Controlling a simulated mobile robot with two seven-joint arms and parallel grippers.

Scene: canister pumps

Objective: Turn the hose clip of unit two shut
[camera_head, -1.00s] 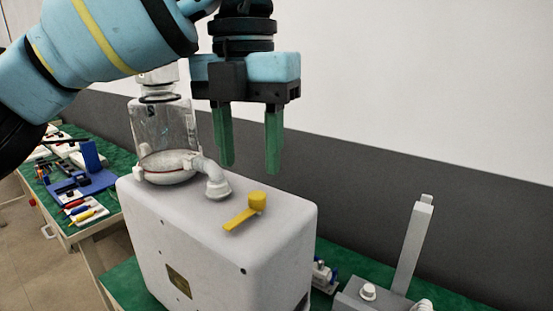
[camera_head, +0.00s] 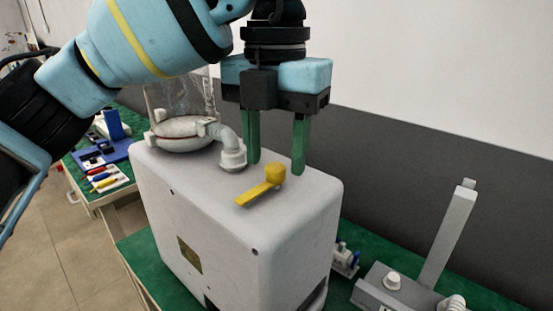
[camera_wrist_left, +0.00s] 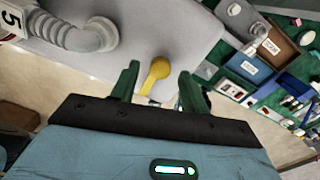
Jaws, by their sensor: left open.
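The yellow hose clip (camera_head: 263,184), a round knob with a flat lever, sits on top of the white pump unit (camera_head: 222,213). Its lever points to the front left in the head view. My left gripper (camera_head: 276,158) is open and points down, with its green fingertips close to the knob. In the wrist view the clip (camera_wrist_left: 155,73) shows in the gap between the fingertips (camera_wrist_left: 160,82). Contact cannot be told. A grey hose elbow (camera_head: 230,150) joins a clear canister (camera_head: 181,110), partly hidden by my arm. My right gripper is out of view.
A green bench (camera_head: 138,248) carries the unit. A grey device with an upright post (camera_head: 452,228) stands at the right. A side table with a blue holder (camera_head: 116,126) and coloured tools is at the left. The wall is behind.

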